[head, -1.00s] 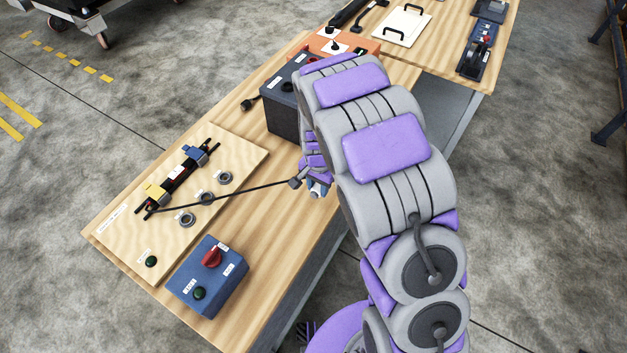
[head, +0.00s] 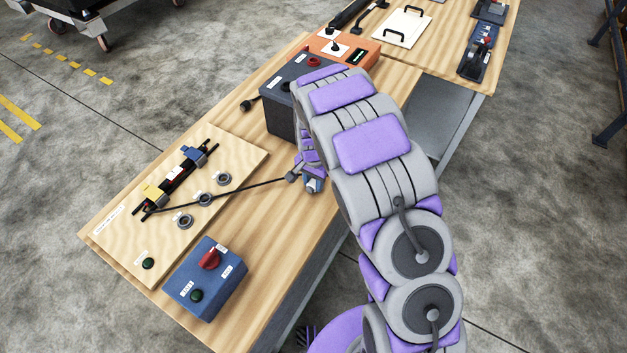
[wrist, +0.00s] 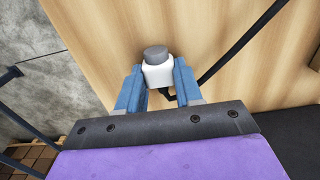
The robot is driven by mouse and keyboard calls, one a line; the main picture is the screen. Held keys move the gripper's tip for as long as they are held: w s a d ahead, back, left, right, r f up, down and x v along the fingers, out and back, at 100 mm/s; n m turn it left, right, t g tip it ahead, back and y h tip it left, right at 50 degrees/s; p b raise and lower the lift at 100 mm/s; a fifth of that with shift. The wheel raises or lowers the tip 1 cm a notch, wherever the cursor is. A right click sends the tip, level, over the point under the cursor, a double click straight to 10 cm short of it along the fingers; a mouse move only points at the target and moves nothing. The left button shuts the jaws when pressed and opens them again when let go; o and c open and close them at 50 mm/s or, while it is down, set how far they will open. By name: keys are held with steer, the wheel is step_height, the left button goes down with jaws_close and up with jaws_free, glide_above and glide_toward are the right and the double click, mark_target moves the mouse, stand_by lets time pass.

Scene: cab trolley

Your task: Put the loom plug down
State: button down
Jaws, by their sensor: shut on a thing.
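My gripper (head: 313,186) is over the wooden bench, low beside the dark box, and mostly hidden by my own arm in the head view. In the wrist view its two blue fingers are shut on the loom plug (wrist: 158,75), a white block with a grey round end. Bare bench top lies beyond the plug; I cannot tell whether they touch. The black loom cable (head: 245,190) runs from the gripper to the pale board (head: 235,147) at the left. It also shows as a dark strip in the wrist view (wrist: 240,45).
The board carries a clamped black bar (head: 178,175), several grey rings and a green button. A blue switch box (head: 205,280) stands in front. The dark box (head: 281,115) and an orange box (head: 365,55) stand behind the gripper. Bare bench (head: 270,235) lies between board and front edge.

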mark_target(314, 182)
steer(key=c, duration=0.7)
jaws_free()
steer(key=shift+c, duration=0.2)
steer(key=shift+r, duration=0.1)
step_height(314, 182, up, 12)
steer(key=p, duration=0.2)
steer(key=s+d+r+n, duration=0.1)
steer(key=s+d+r, duration=0.4)
steer(key=s+r, duration=0.3)
steer(key=s+d+r+n, duration=0.2)
steer(key=s+d+r, duration=0.25)
steer(key=s, duration=0.45)
steer(key=s+d+r+n+g, duration=0.1)
steer(key=s, duration=0.9)
steer(key=s+d+r+n, duration=0.1)
steer(key=s+r+n, duration=0.1)
steer(key=s, duration=0.8)
steer(key=shift+s+r+n+g, duration=0.3)
steer(key=shift+g, duration=0.1)
